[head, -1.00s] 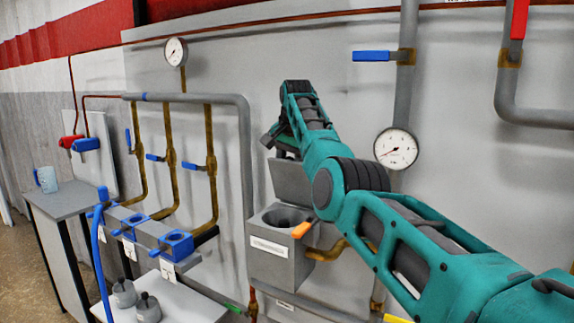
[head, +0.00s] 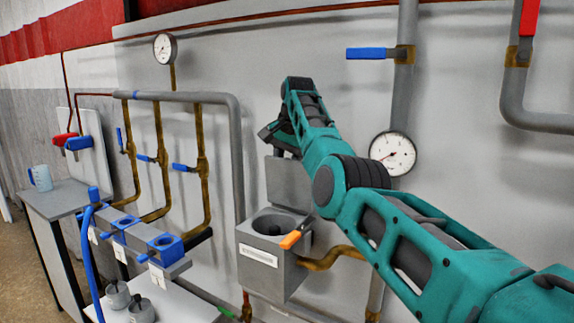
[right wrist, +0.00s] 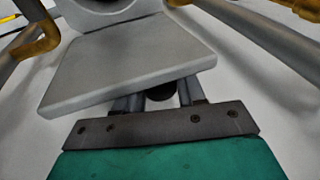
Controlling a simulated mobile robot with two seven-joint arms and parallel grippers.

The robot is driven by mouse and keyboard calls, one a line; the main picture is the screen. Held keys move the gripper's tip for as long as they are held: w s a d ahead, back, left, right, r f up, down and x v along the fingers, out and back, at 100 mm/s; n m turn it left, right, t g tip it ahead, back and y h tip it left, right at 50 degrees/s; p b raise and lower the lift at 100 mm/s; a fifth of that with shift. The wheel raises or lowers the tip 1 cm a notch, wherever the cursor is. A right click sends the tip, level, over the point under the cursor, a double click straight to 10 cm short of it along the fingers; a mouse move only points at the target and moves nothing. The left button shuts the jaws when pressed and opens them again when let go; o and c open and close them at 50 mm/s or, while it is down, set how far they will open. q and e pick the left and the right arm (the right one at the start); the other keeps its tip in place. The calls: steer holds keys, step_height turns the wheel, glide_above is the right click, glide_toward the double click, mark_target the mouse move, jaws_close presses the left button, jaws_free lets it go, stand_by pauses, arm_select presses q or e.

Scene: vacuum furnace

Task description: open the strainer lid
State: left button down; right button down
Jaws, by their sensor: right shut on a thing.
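The strainer (head: 262,268) is a grey box with a white label and an orange-handled valve (head: 290,240) at its front right. Its grey lid (head: 287,184) stands raised at the back, and the round opening (head: 274,222) is uncovered, with a dark part inside. My right gripper (head: 278,137) is at the lid's upper edge; its fingertips are hard to see there. In the right wrist view the lid (right wrist: 130,65) fills the upper middle, and my right gripper (right wrist: 158,101) is shut on its near edge. My left gripper is not in view.
A pressure gauge (head: 393,153) and a blue-handled valve (head: 371,54) sit right of my arm. Brass pipes and a blue-topped manifold (head: 165,246) lie to the left. A small table (head: 58,198) with a mug (head: 40,178) stands at the far left.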

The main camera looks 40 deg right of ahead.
steer(key=shift+d, duration=0.2)
steer(key=c, duration=0.7)
jaws_free()
steer(key=shift+f, duration=0.15)
steer(key=shift+c, duration=0.2)
steer(key=v, duration=1.3)
steer(key=shift+a, duration=0.1)
